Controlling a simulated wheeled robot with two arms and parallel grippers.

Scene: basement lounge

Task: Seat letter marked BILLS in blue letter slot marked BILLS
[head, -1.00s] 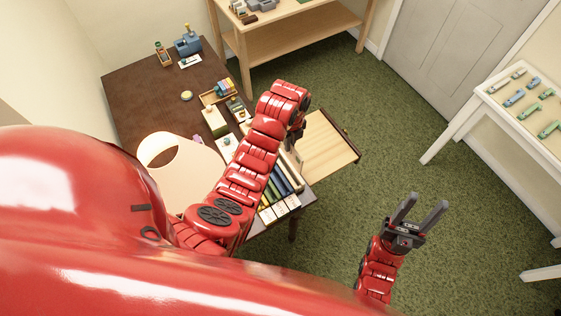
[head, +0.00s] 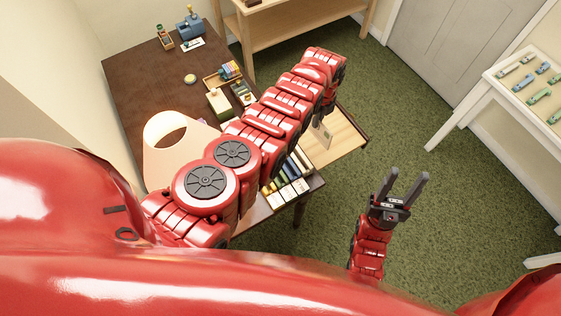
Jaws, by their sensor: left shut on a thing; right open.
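My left gripper (head: 323,115) hangs fingers down over the pale open drawer at the desk's right side. It is shut on a thin pale card, apparently the letter (head: 321,136), partly hidden by my arm; no marking on it can be read. The letter slots (head: 285,191), a row of coloured dividers with white labels in front, sit at the desk's near right corner. My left arm covers part of them. Blue is among the colours, but the label words are too small to read. My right gripper (head: 397,186) is open and empty above the green carpet.
The pale drawer (head: 347,150) juts out right of the dark desk (head: 130,83). A cream lampshade (head: 170,160) stands near the left of my arm. A white table (head: 486,85) with small toy vehicles is at the right. Carpet between is clear.

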